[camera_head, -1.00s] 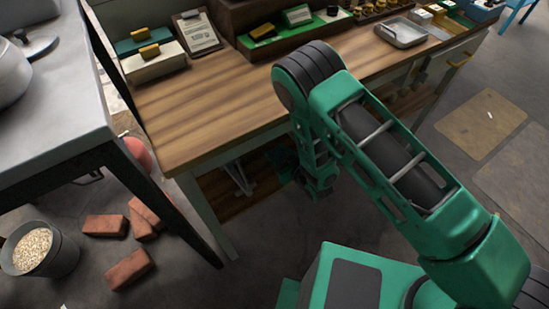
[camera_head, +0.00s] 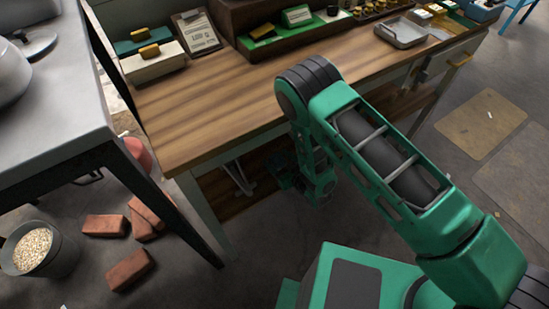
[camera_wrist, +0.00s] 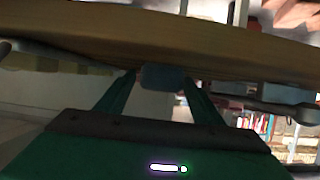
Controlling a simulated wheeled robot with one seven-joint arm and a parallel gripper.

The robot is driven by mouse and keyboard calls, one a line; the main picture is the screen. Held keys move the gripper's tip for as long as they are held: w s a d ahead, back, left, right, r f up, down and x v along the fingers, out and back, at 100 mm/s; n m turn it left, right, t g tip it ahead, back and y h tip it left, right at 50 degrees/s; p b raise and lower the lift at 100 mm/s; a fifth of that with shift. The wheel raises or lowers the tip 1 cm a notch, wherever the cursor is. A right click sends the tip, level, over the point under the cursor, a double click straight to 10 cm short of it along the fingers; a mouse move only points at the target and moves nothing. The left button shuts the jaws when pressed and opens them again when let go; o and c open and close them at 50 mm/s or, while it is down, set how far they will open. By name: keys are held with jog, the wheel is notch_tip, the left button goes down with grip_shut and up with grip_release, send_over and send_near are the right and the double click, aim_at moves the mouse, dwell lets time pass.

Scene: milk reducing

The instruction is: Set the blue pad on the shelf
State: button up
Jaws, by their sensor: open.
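A small blue-grey block, likely the blue pad (camera_wrist: 165,77), shows in the wrist view against the edge of a wooden board (camera_wrist: 230,50). My gripper (camera_wrist: 163,82) is open, with its green fingers on either side of this block. I cannot tell whether the fingers touch it. In the head view, my gripper (camera_head: 287,180) is low beside the workbench, at its lower wooden shelf (camera_head: 230,198). My arm hides part of that shelf, and the pad cannot be made out there.
The wooden workbench top (camera_head: 220,110) overhangs the shelf. Its front leg (camera_head: 208,215) stands left of my gripper. Bricks (camera_head: 130,270) and a grain bucket (camera_head: 38,250) are on the floor at left, near a grey table (camera_head: 50,100). Floor at right is mostly clear.

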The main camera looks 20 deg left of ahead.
jog(key=v, duration=1.1)
jog(key=shift+d+r, duration=0.15)
